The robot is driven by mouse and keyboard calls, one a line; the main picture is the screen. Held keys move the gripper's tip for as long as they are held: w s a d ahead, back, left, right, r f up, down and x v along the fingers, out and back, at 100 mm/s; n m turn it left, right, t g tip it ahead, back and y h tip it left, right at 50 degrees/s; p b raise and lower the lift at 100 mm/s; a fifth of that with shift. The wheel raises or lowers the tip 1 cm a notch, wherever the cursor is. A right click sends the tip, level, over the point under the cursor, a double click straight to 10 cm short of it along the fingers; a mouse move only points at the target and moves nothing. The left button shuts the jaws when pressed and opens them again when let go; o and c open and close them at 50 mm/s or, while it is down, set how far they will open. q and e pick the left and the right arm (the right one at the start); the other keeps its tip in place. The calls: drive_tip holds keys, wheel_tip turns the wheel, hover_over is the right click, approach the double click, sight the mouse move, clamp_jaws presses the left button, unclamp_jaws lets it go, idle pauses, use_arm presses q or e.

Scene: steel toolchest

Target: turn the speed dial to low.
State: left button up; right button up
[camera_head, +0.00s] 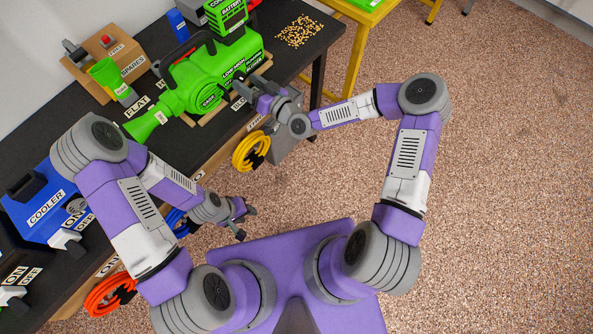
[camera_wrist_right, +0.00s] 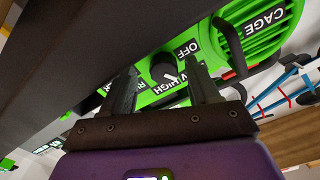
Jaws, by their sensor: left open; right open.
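The green blower (camera_head: 205,80) stands on the dark bench, its nozzle toward the lower left. Its speed dial (camera_wrist_right: 163,68) is a black round knob with a white mark at its lower right side in the right wrist view. My left gripper (camera_head: 243,222) is open and empty, off the bench's front.
A blue cooler (camera_head: 45,205) with switches is at the lower left. A yellow cable coil (camera_head: 250,150) hangs at the bench front below my right gripper; an orange coil (camera_head: 110,293) is farther left. The floor at right is clear.

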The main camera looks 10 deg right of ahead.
drive_tip(key=n, duration=0.1)
drive_tip(key=n+p, duration=0.2)
drive_tip(key=shift+r+n, duration=0.25)
drive_tip(key=shift+n, duration=0.15)
drive_tip(key=n+p, duration=0.2)
drive_tip(key=n, duration=0.1)
drive_tip(key=shift+s+d+n, duration=0.15)
drive_tip(key=shift+n, duration=0.45)
drive_tip(key=s+f+m+g+p, duration=0.1)
drive_tip(key=s, duration=0.2)
drive_tip(key=s+d+f+g, duration=0.1)
drive_tip(key=s+f, duration=0.1)
drive_tip(key=s, duration=0.1)
drive_tip(key=s+d+f+m+g+h+p, duration=0.1)
drive_tip(key=s+f, duration=0.1)
drive_tip(key=s, duration=0.1)
drive_tip(key=shift+s+d+m+g+p, duration=0.25)
drive_tip(key=shift+s+m+g+p, duration=0.05)
drive_tip(key=shift+s+g+p, duration=0.1)
drive_tip(key=s+d+f+m+g+h+p, duration=0.2)
drive_tip(key=s+f+m+g, duration=0.1)
drive_tip(key=s, duration=0.5)
drive_tip(key=s+d+f+m+g+h+p, duration=0.2)
drive_tip(key=s+m+g, duration=0.3)
drive_tip(key=s, duration=0.4)
drive_tip(key=shift+d+f+m+g+h+p, duration=0.3)
drive_tip(key=shift+d+f+g+h+p, duration=0.15)
drive_tip(key=shift+f, duration=0.3)
